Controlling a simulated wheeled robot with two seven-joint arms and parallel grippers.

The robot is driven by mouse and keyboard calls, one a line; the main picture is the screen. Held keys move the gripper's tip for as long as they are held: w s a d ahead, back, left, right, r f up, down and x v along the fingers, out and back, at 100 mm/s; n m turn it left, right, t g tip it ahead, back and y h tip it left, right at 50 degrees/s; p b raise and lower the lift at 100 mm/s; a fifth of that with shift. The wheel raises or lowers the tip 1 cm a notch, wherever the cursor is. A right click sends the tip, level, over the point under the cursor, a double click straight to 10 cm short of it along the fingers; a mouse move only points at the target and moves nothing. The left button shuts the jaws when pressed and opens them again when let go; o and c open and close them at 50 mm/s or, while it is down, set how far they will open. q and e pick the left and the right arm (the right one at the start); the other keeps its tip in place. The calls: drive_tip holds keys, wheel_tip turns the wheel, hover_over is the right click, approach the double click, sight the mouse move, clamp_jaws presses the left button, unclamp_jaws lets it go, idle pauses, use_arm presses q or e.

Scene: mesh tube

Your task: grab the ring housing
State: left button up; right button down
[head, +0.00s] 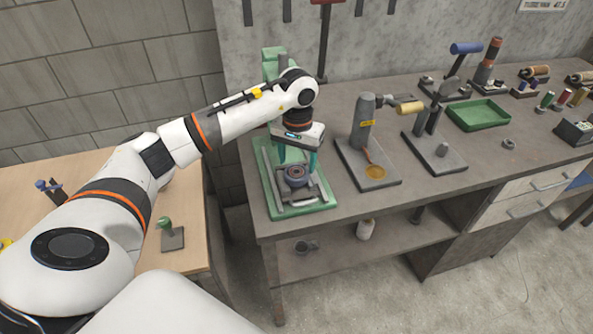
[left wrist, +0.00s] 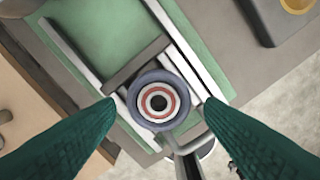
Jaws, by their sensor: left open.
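The ring housing (head: 296,175) is a small dark grey round piece with a reddish ring and a dark centre hole. It sits in the metal holder of a green press fixture (head: 315,208) at the left end of the workbench. In the left wrist view the ring housing (left wrist: 155,99) is near the middle, between and beyond my fingertips. My left gripper (head: 298,160) is open with green fingers, pointing down just above the ring housing, one finger to each side. The fingers (left wrist: 157,103) do not visibly touch it. My right gripper is not in view.
A grey stand (head: 362,127) with an amber dish is right of the fixture. A lever tool (head: 434,148) and green tray (head: 479,115) stand farther right. The grey bench (head: 270,228) ends close to the fixture. A wooden table (head: 195,232) is at the left.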

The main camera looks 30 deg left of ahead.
sight(296, 167)
use_arm(q)
drive_tip(key=shift+s+f+p, duration=0.15)
drive_tip(key=shift+f+p, duration=0.2)
drive_tip(key=shift+f, duration=1.2)
drive_tip(key=shift+c, duration=0.3)
drive_tip(key=c, duration=0.9)
drive_tip(key=shift+r, duration=0.15)
